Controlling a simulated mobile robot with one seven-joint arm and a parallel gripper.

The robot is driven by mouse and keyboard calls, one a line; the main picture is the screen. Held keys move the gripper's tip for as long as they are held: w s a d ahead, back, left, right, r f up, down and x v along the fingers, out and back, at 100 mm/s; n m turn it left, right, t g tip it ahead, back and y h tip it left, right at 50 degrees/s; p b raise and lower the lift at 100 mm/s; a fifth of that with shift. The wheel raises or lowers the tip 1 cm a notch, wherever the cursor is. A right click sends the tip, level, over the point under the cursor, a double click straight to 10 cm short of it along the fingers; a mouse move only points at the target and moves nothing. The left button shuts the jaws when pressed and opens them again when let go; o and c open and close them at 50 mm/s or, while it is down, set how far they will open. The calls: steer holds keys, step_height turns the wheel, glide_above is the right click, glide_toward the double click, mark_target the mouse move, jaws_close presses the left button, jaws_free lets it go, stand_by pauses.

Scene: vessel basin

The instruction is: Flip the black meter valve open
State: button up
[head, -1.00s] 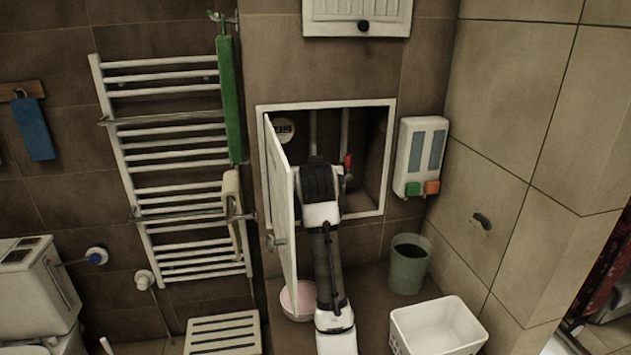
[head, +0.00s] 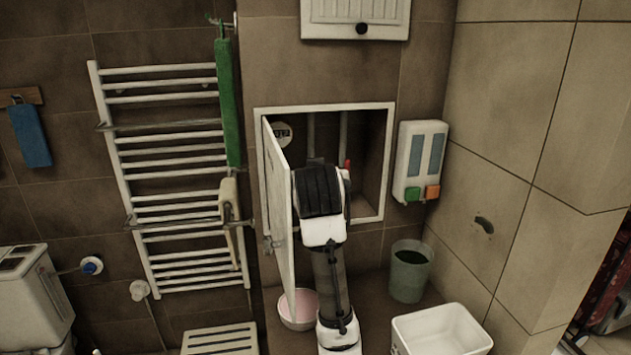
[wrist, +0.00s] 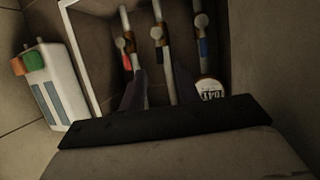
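The black meter valve (wrist: 158,48) sits on the middle pipe inside the open wall niche, seen in the wrist view. My gripper (wrist: 161,72) is open and empty, its two dark fingers pointing into the niche. The black valve shows ahead of the gap between the fingertips, apart from them. In the head view my wrist hides the fingers and the black valve. A round white meter (wrist: 209,90) shows beside the right finger in the wrist view; it also shows in the head view (head: 282,134).
A red-handled valve (wrist: 127,60) and a blue-handled valve (wrist: 203,47) flank the black one. The open cabinet door (head: 277,190) stands close left of my arm. A soap dispenser (head: 420,161) hangs right of the niche. A bucket (head: 410,270) and white basin (head: 441,330) stand below.

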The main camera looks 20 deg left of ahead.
steer(key=d+f+n+y+b, duration=0.1)
steer(key=d+f+n+y, duration=0.25)
steer(key=d+y, duration=0.3)
steer(key=p+x, duration=0.5)
steer(key=x, duration=0.9)
steer(key=shift+w+a+y, duration=0.15)
steer(key=shift+w+y, duration=0.05)
steer(key=shift+y, duration=0.25)
steer(key=shift+c, duration=0.2)
jaws_close()
steer(key=shift+f, duration=0.1)
